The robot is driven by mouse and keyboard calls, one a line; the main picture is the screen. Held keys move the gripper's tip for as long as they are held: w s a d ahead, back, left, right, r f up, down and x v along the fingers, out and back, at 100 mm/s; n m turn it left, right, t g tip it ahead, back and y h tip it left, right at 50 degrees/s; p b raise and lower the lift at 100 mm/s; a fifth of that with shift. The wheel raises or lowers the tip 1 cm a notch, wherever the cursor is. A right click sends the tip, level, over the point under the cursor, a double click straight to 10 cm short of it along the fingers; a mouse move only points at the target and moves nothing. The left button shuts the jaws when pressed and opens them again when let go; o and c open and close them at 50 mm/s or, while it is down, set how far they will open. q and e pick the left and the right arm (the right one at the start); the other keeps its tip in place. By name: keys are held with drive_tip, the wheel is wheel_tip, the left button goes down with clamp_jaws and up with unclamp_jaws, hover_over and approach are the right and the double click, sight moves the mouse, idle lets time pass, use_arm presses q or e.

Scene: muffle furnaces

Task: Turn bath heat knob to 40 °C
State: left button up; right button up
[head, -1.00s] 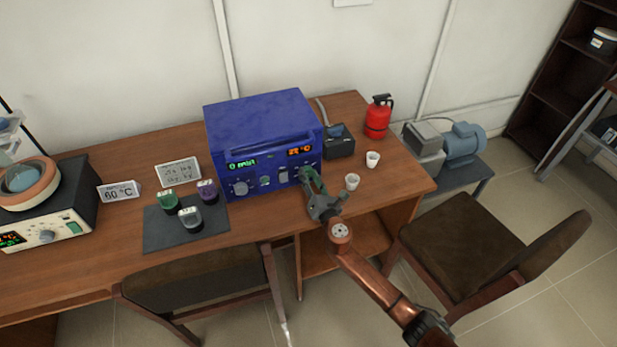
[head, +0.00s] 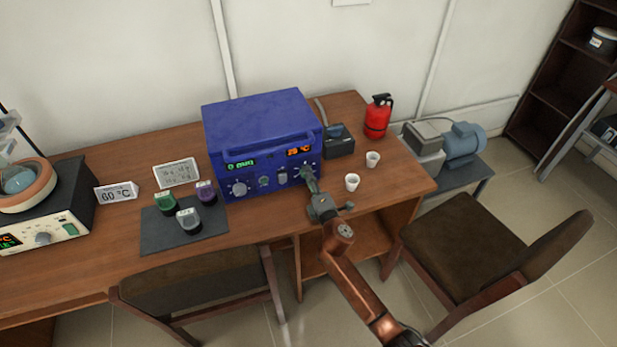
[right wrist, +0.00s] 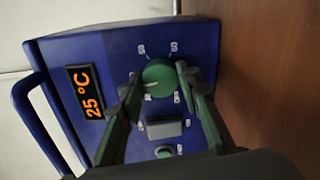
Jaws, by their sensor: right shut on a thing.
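The blue box-shaped unit (head: 262,125) stands on the wooden desk. Its front has a green display, an orange display and several knobs. In the right wrist view the orange display (right wrist: 85,92) reads 25 °C. Beside it is a round green knob (right wrist: 157,76) with a white pointer line and small numbers around it, too blurred to read surely. My right gripper (head: 309,176) is at the right part of the front panel. In the right wrist view its two green fingers (right wrist: 159,80) are shut on the green knob, one on each side. My left gripper is out of view.
Two white cups (head: 352,182) stand close to the right of my gripper. A red extinguisher (head: 377,117) is behind them. A dark mat (head: 157,237) with several small jars lies left of the unit. Chairs (head: 478,245) stand in front of the desk.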

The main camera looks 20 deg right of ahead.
drive_tip(key=shift+m, duration=0.7)
drive_tip(key=o, duration=1.2)
drive_tip(key=shift+c, duration=0.2)
drive_tip(key=s, duration=1.2)
drive_tip(key=shift+d, duration=0.2)
